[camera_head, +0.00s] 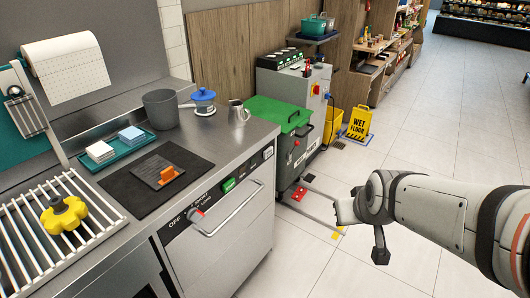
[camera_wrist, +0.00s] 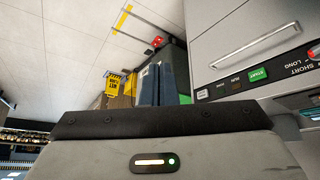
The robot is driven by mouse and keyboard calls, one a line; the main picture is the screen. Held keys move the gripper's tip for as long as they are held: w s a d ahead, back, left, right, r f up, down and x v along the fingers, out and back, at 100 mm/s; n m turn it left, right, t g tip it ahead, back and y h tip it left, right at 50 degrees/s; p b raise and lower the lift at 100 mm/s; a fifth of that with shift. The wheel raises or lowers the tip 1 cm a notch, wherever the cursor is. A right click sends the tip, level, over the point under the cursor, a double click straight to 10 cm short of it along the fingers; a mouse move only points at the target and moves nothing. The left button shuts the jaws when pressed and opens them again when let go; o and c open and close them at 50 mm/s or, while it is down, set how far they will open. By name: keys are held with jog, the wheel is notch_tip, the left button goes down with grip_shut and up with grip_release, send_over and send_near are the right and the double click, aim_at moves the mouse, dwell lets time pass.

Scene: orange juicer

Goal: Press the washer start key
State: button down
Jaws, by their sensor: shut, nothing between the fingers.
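The washer (camera_head: 218,235) is a steel under-counter unit with a dark control strip along its top front edge. Its green start key (camera_head: 229,185) sits on that strip, right of a red-marked dial (camera_head: 196,214). In the wrist view the green key (camera_wrist: 258,75), labelled START, is at the right, beside a small display (camera_wrist: 236,86). My gripper (camera_head: 342,210) is out over the floor, right of the washer and apart from it. In the wrist view its fingers (camera_wrist: 165,70) are together, with nothing between them, left of the key.
A long bar handle (camera_head: 230,210) sticks out below the control strip; it also shows in the wrist view (camera_wrist: 255,45). A green-lidded machine (camera_head: 280,115) stands beyond the counter. A yellow wet-floor sign (camera_head: 359,124) is farther back. The tiled floor at the right is open.

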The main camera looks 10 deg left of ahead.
aim_at(229, 185)
jog(key=w+a+f+n+t+y+b, duration=0.3)
jog(key=w+a+f+n+t+b, duration=0.25)
jog(key=w+a+f, duration=0.55)
jog(key=w+a+f+n+t+y+b, duration=0.1)
jog(key=a+f+n+t+b, duration=0.1)
jog(key=a, duration=0.5)
jog(key=a+f+n+t+y+b, duration=0.1)
jog(key=a+f+n+t+b, duration=0.2)
jog(key=a, duration=0.4)
jog(key=shift+w+f+t+y+b, duration=0.15)
jog(key=shift+w+t+y+b, duration=0.25)
jog(key=shift+t+b, duration=0.1)
jog(key=w+a+p, duration=0.1)
jog(key=w+a, duration=0.2)
jog(key=a, duration=0.5)
jog(key=shift+w, duration=0.15)
jog(key=shift+w+a, duration=0.3)
jog(key=shift+a, duration=0.05)
